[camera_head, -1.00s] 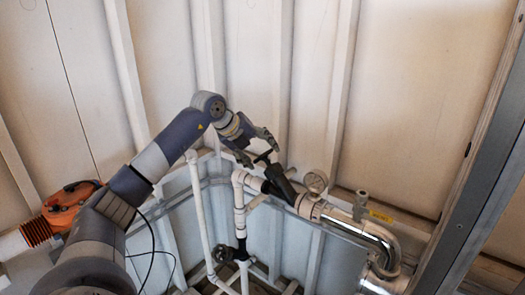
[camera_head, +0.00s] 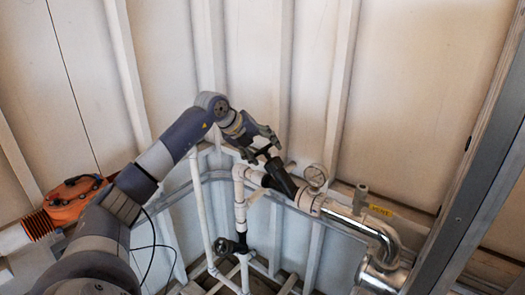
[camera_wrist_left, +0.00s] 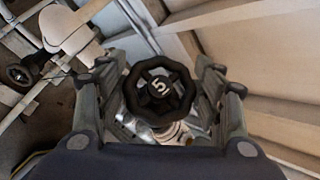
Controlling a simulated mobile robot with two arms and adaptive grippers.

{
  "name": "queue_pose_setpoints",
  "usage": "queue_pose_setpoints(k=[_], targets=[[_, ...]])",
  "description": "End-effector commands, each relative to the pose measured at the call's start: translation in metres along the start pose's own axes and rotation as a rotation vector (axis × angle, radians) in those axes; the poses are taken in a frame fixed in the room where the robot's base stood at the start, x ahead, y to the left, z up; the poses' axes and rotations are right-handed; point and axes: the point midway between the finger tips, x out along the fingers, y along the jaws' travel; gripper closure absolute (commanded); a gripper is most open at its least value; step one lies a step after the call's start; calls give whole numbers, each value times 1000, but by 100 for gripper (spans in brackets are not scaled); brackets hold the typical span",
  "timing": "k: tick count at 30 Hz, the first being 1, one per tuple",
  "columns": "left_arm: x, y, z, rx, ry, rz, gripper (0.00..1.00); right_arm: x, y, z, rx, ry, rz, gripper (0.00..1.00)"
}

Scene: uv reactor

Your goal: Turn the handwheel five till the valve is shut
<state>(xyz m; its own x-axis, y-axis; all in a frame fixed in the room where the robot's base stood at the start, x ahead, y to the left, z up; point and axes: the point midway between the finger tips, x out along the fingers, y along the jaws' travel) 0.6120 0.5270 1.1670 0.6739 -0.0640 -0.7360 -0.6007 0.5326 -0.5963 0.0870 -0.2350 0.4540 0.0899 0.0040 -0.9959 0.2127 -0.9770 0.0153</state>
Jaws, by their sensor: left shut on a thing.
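The black handwheel marked 5 (camera_wrist_left: 160,88) sits between the fingers of my left gripper (camera_wrist_left: 160,95) in the left wrist view. Its scalloped rim faces the camera. In the head view, my left gripper (camera_head: 259,143) is shut on the same handwheel (camera_head: 262,152), at the top of a black valve body (camera_head: 280,179). The fingers hide part of the wheel there. My right gripper is not in view.
A shiny bent pipe (camera_head: 380,237) runs right. Another dark handwheel (camera_head: 225,248) sits lower on the white piping. An orange device (camera_head: 73,197) is at the left. A metal post (camera_head: 478,160) rises at the right.

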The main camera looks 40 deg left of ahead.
Motion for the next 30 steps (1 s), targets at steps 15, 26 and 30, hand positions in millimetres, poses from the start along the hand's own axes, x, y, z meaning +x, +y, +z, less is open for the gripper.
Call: queue_pose_setpoints(k=[15, 26, 30], targets=[[7, 6, -2, 228, -3, -294, 63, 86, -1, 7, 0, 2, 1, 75], [3, 2, -1, 435, 0, -565, 63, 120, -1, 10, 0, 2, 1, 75], [2, 0, 0, 516, 2, -672, 63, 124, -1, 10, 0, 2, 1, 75]])
